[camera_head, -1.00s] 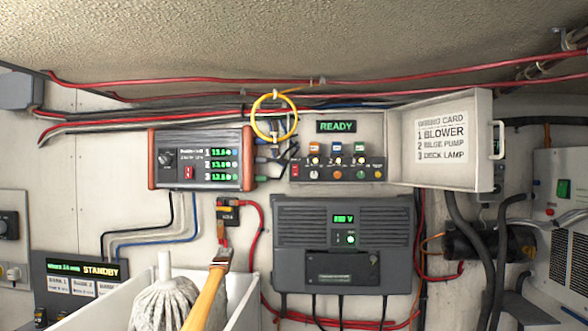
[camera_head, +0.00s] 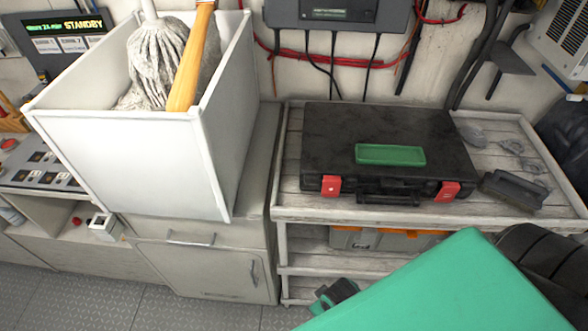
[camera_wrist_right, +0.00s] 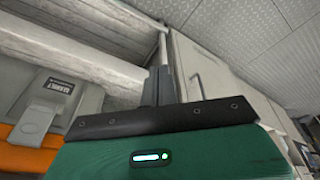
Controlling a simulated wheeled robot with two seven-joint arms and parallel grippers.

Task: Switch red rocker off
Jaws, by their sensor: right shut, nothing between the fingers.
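No red rocker switch can be made out in the current head view, which looks down at the lower part of the place. My right gripper (camera_wrist_right: 158,84) shows in the right wrist view, with its dark fingers together and nothing between them. It is low down, near the slatted wooden shelf and the pale cabinet. A green link of my right arm (camera_head: 420,290) fills the lower right of the head view. My left gripper is in neither current view.
A white bin (camera_head: 130,160) holding a mop (camera_head: 160,60) stands on the cabinet (camera_head: 200,268). A black case (camera_head: 385,135) with a green tray (camera_head: 390,155) lies on the wooden shelf unit (camera_head: 350,213). A control panel (camera_head: 40,172) is at left.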

